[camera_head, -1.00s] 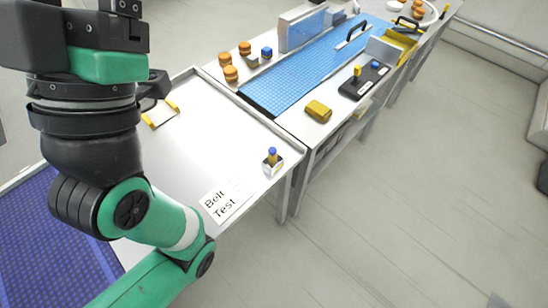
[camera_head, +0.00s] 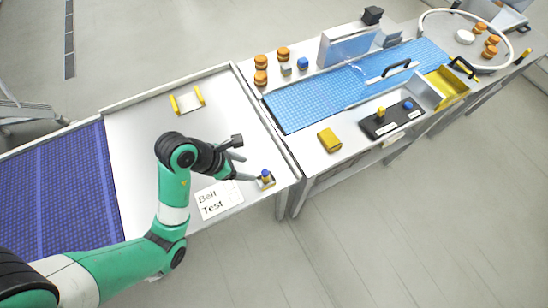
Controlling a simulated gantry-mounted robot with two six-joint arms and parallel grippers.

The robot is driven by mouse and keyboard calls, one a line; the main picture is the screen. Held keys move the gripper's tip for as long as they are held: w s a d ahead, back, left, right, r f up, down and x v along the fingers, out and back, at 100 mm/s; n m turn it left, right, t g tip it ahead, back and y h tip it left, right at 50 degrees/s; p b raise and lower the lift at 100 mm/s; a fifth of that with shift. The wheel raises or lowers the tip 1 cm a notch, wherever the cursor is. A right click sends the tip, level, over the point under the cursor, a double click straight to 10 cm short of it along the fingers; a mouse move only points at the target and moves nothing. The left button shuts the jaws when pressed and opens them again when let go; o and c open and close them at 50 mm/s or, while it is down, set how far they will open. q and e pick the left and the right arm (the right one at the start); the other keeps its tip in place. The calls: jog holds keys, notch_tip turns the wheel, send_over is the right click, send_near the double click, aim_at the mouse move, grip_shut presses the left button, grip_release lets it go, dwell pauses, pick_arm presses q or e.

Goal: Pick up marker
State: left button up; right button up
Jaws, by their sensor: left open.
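The marker (camera_head: 266,175), seen as a short upright piece with a blue top, stands in a small light holder (camera_head: 270,184) at the right front corner of the white table. My left gripper (camera_head: 247,168) is just left of the marker, with its fingers apart and pointing toward it. It appears empty, and I cannot tell whether a fingertip touches the marker or holder. My right gripper is not in view.
A "Belt Test" sheet (camera_head: 219,201) lies left of the holder. A holder with yellow ends (camera_head: 187,100) sits at the back. Right of the white table are a blue belt (camera_head: 300,103), a yellow block (camera_head: 329,139) and a black button box (camera_head: 391,120). The table's middle is clear.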

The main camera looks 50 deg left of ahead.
aim_at(263, 173)
pick_arm(q)
jog(key=b+x, duration=0.6)
jog(key=b, duration=0.1)
jog(key=shift+f, duration=0.35)
jog(key=shift+r, duration=0.1)
jog(key=x, duration=0.1)
jog(key=b+x, duration=0.1)
jog(key=x, duration=0.1)
jog(key=b+x, duration=0.1)
jog(key=x, duration=0.1)
jog(key=shift+w+d, duration=0.1)
jog(key=shift+d, duration=0.2)
grip_shut()
dwell(0.6)
